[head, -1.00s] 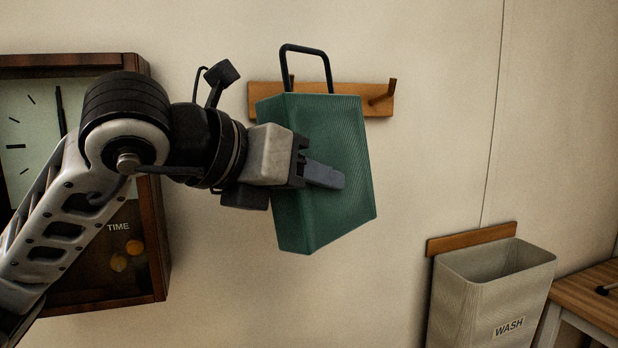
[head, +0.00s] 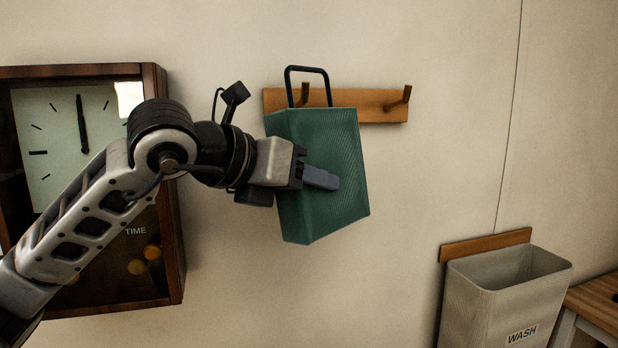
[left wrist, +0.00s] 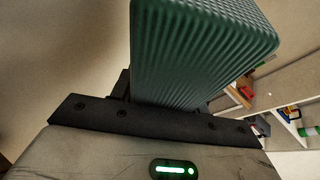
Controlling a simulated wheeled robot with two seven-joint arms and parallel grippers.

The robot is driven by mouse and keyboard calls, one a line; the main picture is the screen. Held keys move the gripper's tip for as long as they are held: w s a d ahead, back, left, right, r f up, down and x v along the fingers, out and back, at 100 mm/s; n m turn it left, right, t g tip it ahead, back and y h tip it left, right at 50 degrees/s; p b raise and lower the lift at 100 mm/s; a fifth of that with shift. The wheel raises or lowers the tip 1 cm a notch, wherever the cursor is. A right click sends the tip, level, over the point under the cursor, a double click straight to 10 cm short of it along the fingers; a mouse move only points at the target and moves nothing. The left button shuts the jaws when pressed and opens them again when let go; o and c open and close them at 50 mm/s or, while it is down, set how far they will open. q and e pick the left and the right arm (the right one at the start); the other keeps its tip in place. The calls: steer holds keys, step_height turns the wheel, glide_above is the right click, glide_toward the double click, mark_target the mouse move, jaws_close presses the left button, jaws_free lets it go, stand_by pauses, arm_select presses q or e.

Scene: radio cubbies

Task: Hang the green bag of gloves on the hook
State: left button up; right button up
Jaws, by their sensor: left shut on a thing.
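The green bag (head: 325,170) is held in front of the wall, slightly tilted, with its black loop handle (head: 308,72) standing up. My left gripper (head: 322,178) is shut on the bag's body. In the left wrist view the bag (left wrist: 195,50) rises out of the jaws. The wooden hook rail (head: 378,105) is on the wall behind the bag. Its right hook (head: 405,97) is bare, and its left hook (head: 305,93) shows inside the handle loop. I cannot tell whether the handle is around that hook or only in front of it. The gloves are not visible.
A wood-framed clock (head: 172,200) hangs at the left, behind my left arm. A grey bin marked WASH (head: 500,300) hangs at the lower right, beside a wooden table (head: 600,300). Bare wall lies below the rail.

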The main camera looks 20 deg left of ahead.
arm_select(q)
steer(key=shift+w+a, duration=0.5)
steer(key=shift+w, duration=0.2)
steer(key=shift+w+a+f+b, duration=0.2)
steer(key=shift+f+b, duration=0.15)
steer(key=shift+f, duration=0.25)
steer(key=shift+w+f, duration=0.1)
steer(key=shift+f, duration=0.15)
steer(key=shift+w+a+f+b, duration=0.1)
steer(key=shift+w+f+b, duration=0.05)
steer(key=shift+f+b, duration=0.4)
steer(key=shift+w+a+f+b, duration=0.15)
steer(key=shift+f+b, duration=0.2)
steer(key=shift+b, duration=0.25)
arm_select(e)
steer(key=shift+w+a+f, duration=0.15)
steer(key=shift+a+f, duration=0.1)
steer(key=shift+f, duration=0.3)
arm_select(q)
steer(key=shift+d, duration=0.1)
steer(key=o, duration=1.2)
